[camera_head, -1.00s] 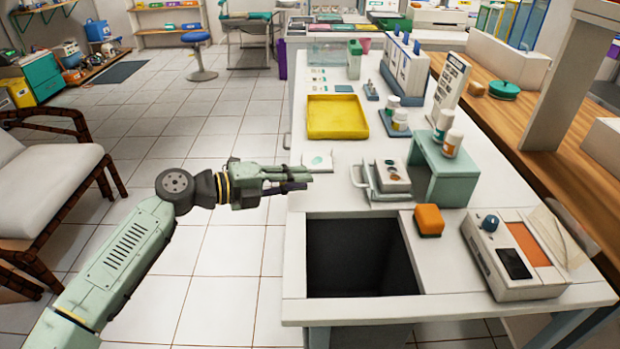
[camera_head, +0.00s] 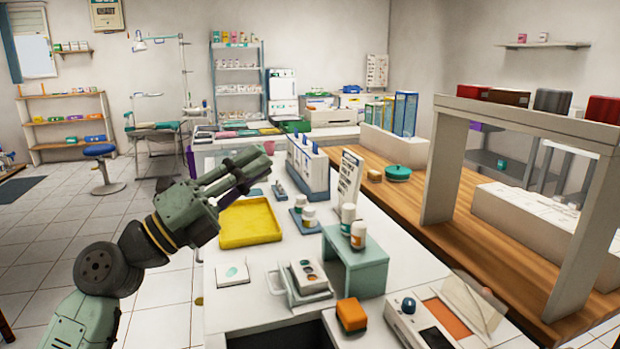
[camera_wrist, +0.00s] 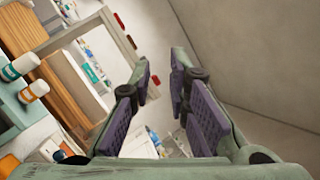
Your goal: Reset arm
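My gripper (camera_head: 247,172) is raised above the left side of the white counter (camera_head: 222,322) in the head view, pointing up and to the right. In the wrist view my gripper (camera_wrist: 160,78) has its two fingers apart, with a clear gap and nothing held between them. My arm comes up from the lower left, its wrist bent upward. The gripper touches nothing that I can see. It hides part of the counter's far left end.
A yellow tray (camera_head: 235,240), a white pad (camera_head: 232,272), a teal stand (camera_head: 365,268) with bottles, and an orange block (camera_head: 351,314) stand on the counter. A wooden counter (camera_head: 425,205) with a pale frame (camera_head: 440,170) is at right. Open floor lies at left.

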